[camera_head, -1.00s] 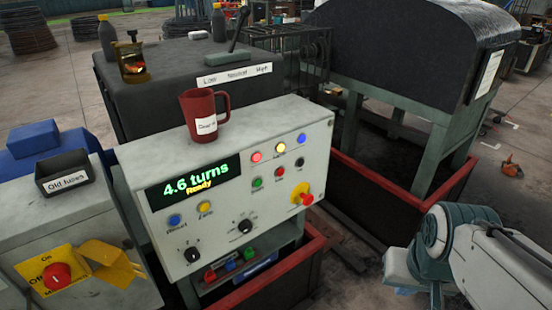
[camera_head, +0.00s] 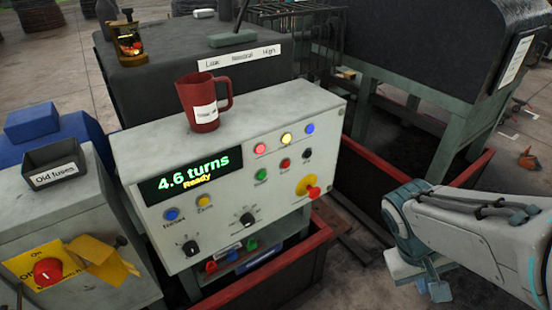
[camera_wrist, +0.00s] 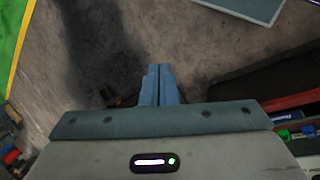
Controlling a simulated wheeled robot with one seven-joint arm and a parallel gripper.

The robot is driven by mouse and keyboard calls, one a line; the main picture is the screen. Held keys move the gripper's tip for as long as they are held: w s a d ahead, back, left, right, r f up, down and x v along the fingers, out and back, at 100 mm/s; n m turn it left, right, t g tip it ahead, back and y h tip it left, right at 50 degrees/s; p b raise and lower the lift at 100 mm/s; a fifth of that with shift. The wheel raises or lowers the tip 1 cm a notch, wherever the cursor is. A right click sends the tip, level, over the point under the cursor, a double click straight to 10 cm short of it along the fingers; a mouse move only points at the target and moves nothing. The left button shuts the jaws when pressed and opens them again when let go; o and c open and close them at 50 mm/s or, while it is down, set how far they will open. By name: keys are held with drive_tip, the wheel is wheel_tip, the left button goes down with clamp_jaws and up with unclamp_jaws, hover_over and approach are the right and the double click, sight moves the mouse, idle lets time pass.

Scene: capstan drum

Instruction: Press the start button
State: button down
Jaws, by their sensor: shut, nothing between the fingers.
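The control panel (camera_head: 330,112) is a pale grey box with a display reading "4.6 turns" and "Ready". A green button (camera_head: 261,175) sits on its face, with a red button (camera_head: 285,165) and a black button (camera_head: 306,154) to its right. Their small labels are too blurred to read, so I cannot tell which is start. My gripper (camera_wrist: 158,70) is shut and empty, its blue-grey fingers together above the floor in the wrist view. In the head view my arm is at the lower right, apart from the panel and right of the buttons.
A red mushroom button on a yellow plate (camera_head: 300,212) is at the panel's right. A red mug (camera_head: 203,112) stands on top of the panel. A red-edged tray (camera_head: 262,278) lies below. An "Old fuses" box (camera_head: 72,154) is at left. Open floor lies between panel and arm.

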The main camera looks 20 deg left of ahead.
sight(261, 175)
drive_tip(key=w+a+n+t+h, duration=0.7)
drive_tip(key=w+n+t, duration=0.4)
drive_tip(key=w+n, duration=0.15)
drive_tip(key=a+f+n+t+y, duration=0.1)
drive_tip(key=a+n+t+y, duration=0.3)
drive_tip(key=a, duration=0.7)
drive_tip(key=w+a+f+n+t+y+b, duration=0.1)
drive_tip(key=a+n+t+y, duration=0.3)
drive_tip(key=a+n+y, duration=0.5)
drive_tip(key=a+f, duration=0.1)
drive_tip(key=a, duration=0.1)
drive_tip(key=shift+w+a+t, duration=0.2)
drive_tip(key=shift+a+t, duration=0.1)
drive_tip(key=w+a, duration=0.5)
drive_tip(key=a, duration=0.1)
drive_tip(key=shift+w+a, duration=0.3)
drive_tip(key=shift+w, duration=0.1)
drive_tip(key=shift+a, duration=0.1)
drive_tip(key=shift+w+a, duration=0.25)
